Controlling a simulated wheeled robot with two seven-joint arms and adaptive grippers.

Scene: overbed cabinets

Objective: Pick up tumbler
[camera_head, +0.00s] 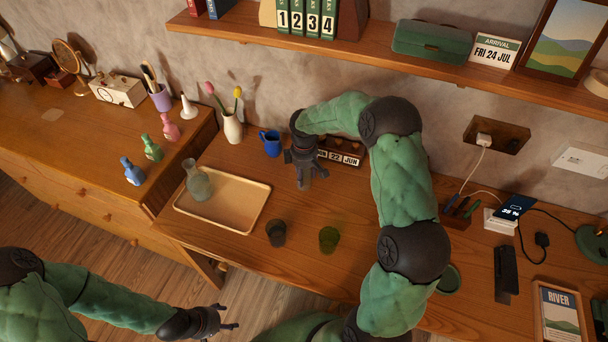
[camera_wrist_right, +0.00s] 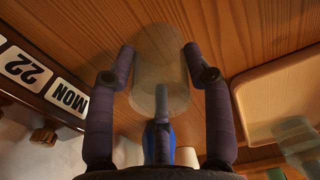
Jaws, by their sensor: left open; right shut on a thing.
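The tumbler is a clear, see-through glass (camera_wrist_right: 160,62) between the fingers of my right gripper (camera_wrist_right: 160,75) in the wrist view. In the head view my right gripper (camera_head: 303,178) points down over the desk in front of the calendar, shut on this tumbler, which is mostly hidden by the fingers. I cannot tell whether the tumbler touches the desk. A dark grey cup (camera_head: 276,233) and a green cup (camera_head: 328,239) stand on the desk nearer to me. My left gripper (camera_head: 230,318) is open and empty at the lower middle, away from the cups.
A tray (camera_head: 248,211) with a glass carafe (camera_head: 198,182) lies to the left. A blue mug (camera_head: 271,143), a vase with tulips (camera_head: 232,127) and the date calendar (camera_head: 338,156) stand behind. A shelf (camera_head: 400,55) overhangs the back. The desk's front middle is clear.

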